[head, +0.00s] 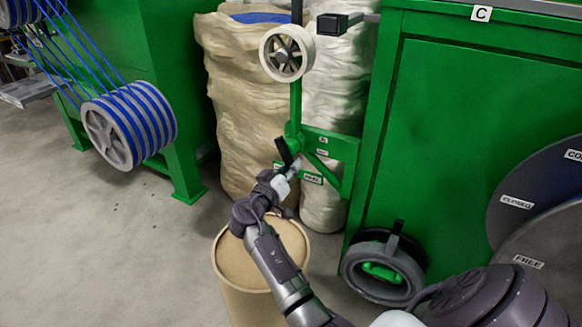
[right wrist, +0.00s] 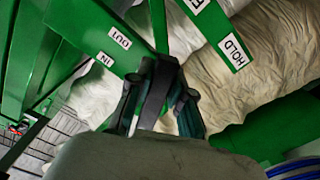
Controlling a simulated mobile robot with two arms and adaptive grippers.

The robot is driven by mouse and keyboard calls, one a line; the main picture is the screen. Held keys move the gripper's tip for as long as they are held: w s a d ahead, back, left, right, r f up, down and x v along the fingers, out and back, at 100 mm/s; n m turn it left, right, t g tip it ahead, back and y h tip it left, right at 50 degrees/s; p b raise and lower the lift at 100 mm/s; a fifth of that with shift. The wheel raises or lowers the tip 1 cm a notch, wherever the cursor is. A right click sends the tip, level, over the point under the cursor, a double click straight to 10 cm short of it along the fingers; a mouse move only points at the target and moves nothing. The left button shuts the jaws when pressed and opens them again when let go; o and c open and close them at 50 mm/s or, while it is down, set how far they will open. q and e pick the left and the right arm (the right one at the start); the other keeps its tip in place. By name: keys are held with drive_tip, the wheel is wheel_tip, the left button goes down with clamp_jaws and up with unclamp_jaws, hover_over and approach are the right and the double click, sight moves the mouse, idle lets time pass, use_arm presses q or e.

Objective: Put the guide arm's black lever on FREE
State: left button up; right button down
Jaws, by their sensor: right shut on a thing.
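The green guide arm (head: 296,105) stands upright at the centre of the head view, with a pale wheel at its top. Its black lever (head: 283,151) is at the arm's base and also shows in the right wrist view (right wrist: 154,98). My right gripper (right wrist: 158,92) is shut on the black lever, one finger on each side. In the head view the right gripper (head: 285,178) is at the lever's lower end. A HOLD label (right wrist: 234,52) is right of the lever in the wrist view. A label starting with F is cut off at the top edge. My left gripper is out of view.
IN and OUT labels (right wrist: 120,37) are on green metal near the lever. Large wrapped sacks (head: 245,110) stand behind the arm. A round drum (head: 285,235) stands below my right arm. A green cabinet (head: 460,130) is at right. Open floor is at left.

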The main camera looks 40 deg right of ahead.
drive_tip(key=c, duration=1)
unclamp_jaws()
drive_tip(key=shift+c, duration=0.2)
drive_tip(key=shift+s+a, duration=0.1)
drive_tip(key=shift+a, duration=0.15)
drive_tip(key=v, duration=0.7)
